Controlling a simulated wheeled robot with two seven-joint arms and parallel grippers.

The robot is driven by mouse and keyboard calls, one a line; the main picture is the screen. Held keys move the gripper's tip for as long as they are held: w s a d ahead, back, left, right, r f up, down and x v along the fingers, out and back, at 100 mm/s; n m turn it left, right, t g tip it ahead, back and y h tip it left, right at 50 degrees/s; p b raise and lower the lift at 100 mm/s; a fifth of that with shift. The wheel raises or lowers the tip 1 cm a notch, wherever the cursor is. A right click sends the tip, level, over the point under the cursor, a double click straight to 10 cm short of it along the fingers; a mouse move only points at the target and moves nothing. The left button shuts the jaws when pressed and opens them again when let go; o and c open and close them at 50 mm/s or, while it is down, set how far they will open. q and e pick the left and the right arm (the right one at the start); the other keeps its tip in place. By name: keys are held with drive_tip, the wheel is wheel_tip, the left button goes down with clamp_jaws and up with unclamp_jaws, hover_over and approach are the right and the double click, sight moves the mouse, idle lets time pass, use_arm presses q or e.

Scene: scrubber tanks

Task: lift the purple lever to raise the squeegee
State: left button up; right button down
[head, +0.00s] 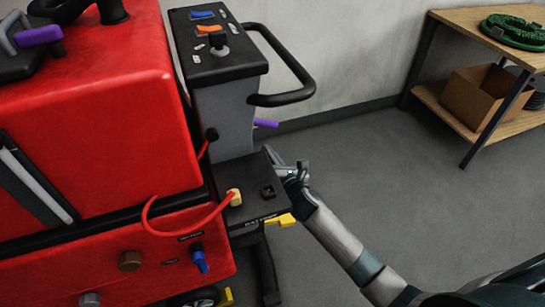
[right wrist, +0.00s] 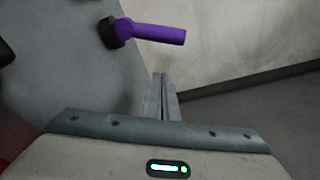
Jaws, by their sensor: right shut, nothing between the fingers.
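The purple lever (head: 266,123) sticks out to the right from the grey column of the red scrubber, below the black handle. In the right wrist view the lever (right wrist: 155,33) comes out of a black pivot and points right, close to level. My right gripper (head: 301,165) is shut and empty, below and a little right of the lever in the head view. In the right wrist view its fingertips (right wrist: 160,76) are together below the lever, with a gap between. The squeegee cannot be made out. My left gripper is not in view.
The red scrubber body (head: 90,90) fills the left. A black loop handle (head: 285,97) juts out above the lever. A black ledge with a red cable and yellow plug (head: 234,197) lies left of my gripper. A wooden shelf (head: 470,115) stands far right; the floor between is clear.

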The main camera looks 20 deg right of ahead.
sight(263, 123)
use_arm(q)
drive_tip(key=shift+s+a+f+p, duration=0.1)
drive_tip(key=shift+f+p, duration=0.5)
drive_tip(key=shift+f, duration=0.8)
use_arm(e)
drive_tip(key=shift+w+d+r, duration=0.2)
drive_tip(key=shift+w+r, duration=0.25)
drive_tip(key=shift+w, duration=0.35)
drive_tip(key=shift+w+d+r, duration=0.2)
drive_tip(key=shift+w+r, duration=0.3)
drive_tip(key=shift+w, duration=0.35)
drive_tip(key=shift+w+d+r, duration=0.2)
drive_tip(key=shift+w+r, duration=0.25)
drive_tip(key=shift+w, duration=0.35)
drive_tip(key=shift+d+r, duration=0.1)
drive_tip(key=shift+r, duration=0.05)
